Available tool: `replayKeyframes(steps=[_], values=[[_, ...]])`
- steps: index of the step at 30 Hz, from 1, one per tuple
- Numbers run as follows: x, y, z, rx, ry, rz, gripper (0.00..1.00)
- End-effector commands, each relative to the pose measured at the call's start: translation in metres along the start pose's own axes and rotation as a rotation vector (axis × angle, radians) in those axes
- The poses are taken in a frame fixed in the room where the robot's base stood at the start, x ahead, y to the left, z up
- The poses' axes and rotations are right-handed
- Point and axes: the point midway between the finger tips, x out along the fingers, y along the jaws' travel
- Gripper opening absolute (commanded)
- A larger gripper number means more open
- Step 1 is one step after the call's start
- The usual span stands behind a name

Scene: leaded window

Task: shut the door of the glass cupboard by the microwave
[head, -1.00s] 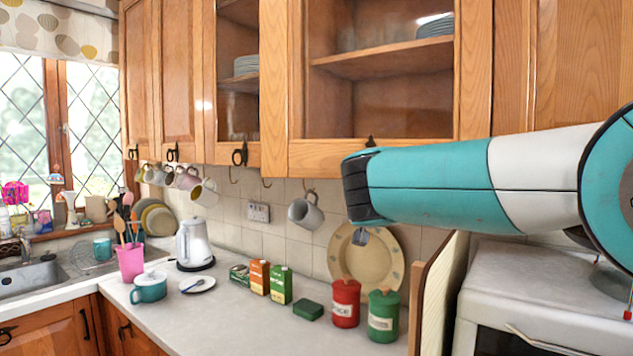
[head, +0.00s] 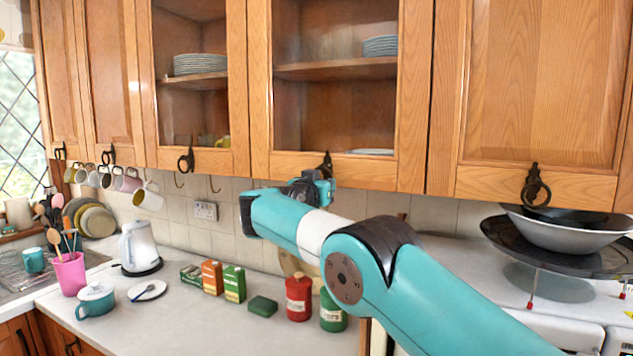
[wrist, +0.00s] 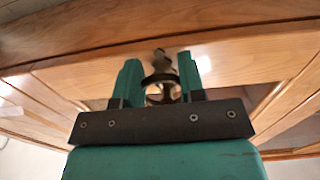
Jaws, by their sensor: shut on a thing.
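The glass cupboard door (head: 262,100) is wood-framed, with plates on the shelves behind its pane. Its dark ring handle (head: 326,163) is at the bottom rail. My gripper (head: 318,180) is at that handle, just under the door. In the wrist view the handle (wrist: 160,80) sits between the two teal fingers (wrist: 160,88), which are shut on it. The door looks about level with the doors beside it; I cannot tell whether a small gap is left. The white microwave (head: 560,322) is at the lower right, partly hidden by my arm.
A second glass door (head: 238,100) is to the left and a solid door (head: 540,80) to the right. Mugs (head: 148,197) hang below the cupboards. Red (head: 298,297) and green canisters stand on the counter below my arm. Bowls (head: 570,228) are stacked at right.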

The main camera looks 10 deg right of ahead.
Motion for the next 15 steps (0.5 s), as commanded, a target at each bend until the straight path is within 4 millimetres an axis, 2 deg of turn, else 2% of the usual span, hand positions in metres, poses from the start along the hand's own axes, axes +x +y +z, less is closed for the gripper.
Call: replayKeyframes(steps=[10,11,13,15], values=[[0.0027,0.002,-0.0016,0.003,0.003,0.008,0.0],[0.0027,0.0019,-0.0017,0.003,0.003,0.008,0.43],[0.0022,0.0014,-0.0015,0.002,0.003,0.007,0.6],[0.001,0.0,-0.0013,0.002,0.002,0.004,0.6]])
